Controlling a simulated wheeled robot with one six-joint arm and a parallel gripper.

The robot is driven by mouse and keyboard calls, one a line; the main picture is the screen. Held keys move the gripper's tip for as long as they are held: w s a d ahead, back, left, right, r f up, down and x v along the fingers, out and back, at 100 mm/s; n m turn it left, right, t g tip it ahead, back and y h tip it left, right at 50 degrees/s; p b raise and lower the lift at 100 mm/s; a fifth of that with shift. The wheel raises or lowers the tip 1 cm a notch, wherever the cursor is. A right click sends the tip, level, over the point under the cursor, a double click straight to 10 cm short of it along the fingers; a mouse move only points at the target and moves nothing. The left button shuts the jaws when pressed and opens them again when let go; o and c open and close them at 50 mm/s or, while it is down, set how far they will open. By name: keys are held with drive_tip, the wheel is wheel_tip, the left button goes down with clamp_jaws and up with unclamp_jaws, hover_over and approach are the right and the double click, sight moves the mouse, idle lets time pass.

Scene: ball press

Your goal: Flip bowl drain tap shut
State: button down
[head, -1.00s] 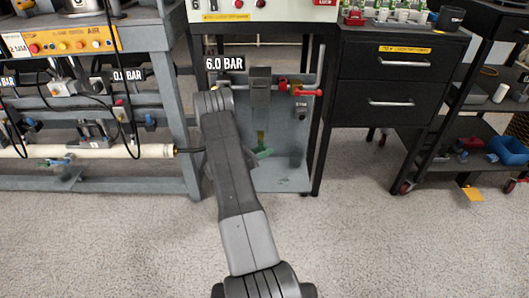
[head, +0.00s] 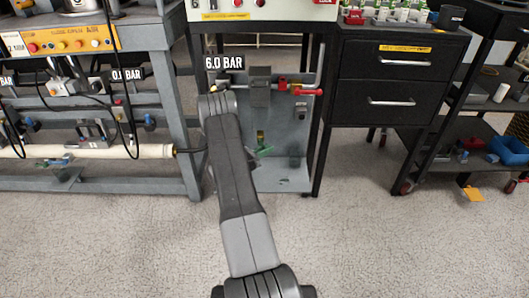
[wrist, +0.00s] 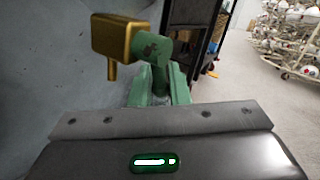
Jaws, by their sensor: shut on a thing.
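The bowl drain tap (wrist: 122,42) shows in the wrist view as a brass block with a short brass spout pointing down. A green round part (wrist: 155,47) joins its right side. My gripper (wrist: 160,75) has its green jaws close together just below and against this round part, and they are shut on it. How far the lever is turned cannot be told. In the head view my arm covers most of the gripper; a small yellow brass piece (head: 260,136) and a green piece (head: 265,150) show just right of the arm, inside the press frame.
The grey press frame (head: 310,150) stands around the tap, with a red-handled valve (head: 306,92) above right. A black drawer cabinet (head: 392,80) stands to the right and a grey bench (head: 180,100) to the left. The floor in front is clear.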

drive_tip(key=n+t+h+b, duration=0.1)
drive_tip(key=n+t+b, duration=0.1)
drive_tip(key=d+r+n+t+h+b, duration=0.1)
drive_tip(key=n+t+b, duration=0.1)
drive_tip(key=b, duration=0.1)
drive_tip(key=n+t+b, duration=0.2)
drive_tip(key=b, duration=0.1)
drive_tip(key=shift+d+r+n+t+h, duration=0.25)
drive_tip(key=shift+d+n+t+h, duration=0.05)
drive_tip(key=shift+d+h, duration=0.1)
drive_tip(key=shift+r+n+t+b, duration=0.25)
drive_tip(key=shift+n+t+b, duration=0.05)
drive_tip(key=c, duration=1.5)
unclamp_jaws()
